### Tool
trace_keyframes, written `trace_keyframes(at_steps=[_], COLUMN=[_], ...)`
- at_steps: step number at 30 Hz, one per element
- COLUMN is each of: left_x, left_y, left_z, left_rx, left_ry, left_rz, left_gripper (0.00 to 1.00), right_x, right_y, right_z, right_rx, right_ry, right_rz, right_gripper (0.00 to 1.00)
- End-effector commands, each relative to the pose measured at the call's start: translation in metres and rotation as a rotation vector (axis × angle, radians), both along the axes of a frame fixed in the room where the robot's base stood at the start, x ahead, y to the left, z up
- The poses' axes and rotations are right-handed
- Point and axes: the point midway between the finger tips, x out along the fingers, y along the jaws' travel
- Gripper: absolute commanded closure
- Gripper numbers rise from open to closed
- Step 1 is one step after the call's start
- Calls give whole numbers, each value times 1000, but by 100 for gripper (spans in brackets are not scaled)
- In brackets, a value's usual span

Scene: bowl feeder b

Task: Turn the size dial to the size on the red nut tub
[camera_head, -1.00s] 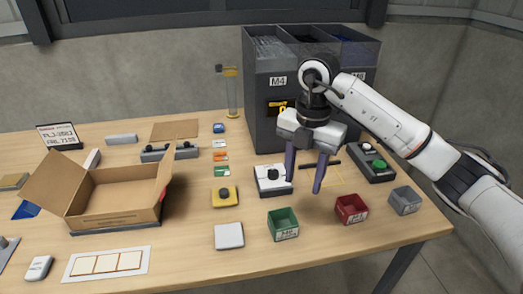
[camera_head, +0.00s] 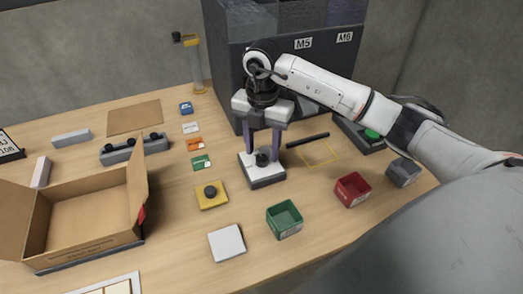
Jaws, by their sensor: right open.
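The size dial looks to be the black knob (camera_head: 262,158) on a white-topped box (camera_head: 266,178) in the middle of the table. My right gripper (camera_head: 263,154) is open and points down, with one purple finger on each side of the knob. I cannot tell whether the fingers touch it. The red nut tub (camera_head: 352,189) stands to the right, with a label on its front too small to read. My left gripper is not in view.
A green tub (camera_head: 284,220) and a grey tub (camera_head: 403,172) stand near the red one. A yellow box with a dark knob (camera_head: 211,195) and a white square pad (camera_head: 227,243) lie left. The dark feeder (camera_head: 305,65) rises behind; an open carton (camera_head: 75,226) sits left.

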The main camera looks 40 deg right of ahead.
Motion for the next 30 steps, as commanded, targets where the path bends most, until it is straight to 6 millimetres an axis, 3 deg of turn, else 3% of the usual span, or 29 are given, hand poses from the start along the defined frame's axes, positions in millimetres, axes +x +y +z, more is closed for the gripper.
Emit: trace_keyframes(at_steps=[6,15,22,30], left_x=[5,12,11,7], left_y=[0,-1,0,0], left_z=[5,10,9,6], left_rx=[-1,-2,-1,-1], left_ry=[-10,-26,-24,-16], left_rz=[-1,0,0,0], left_gripper=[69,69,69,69], right_x=[0,0,0,0], right_y=[0,0,0,0], right_z=[-20,-22,-22,-22], right_rx=[0,1,1,1], right_ry=[1,-1,-1,-1], right_rz=[0,0,0,22], right_gripper=[56,56,95,97])
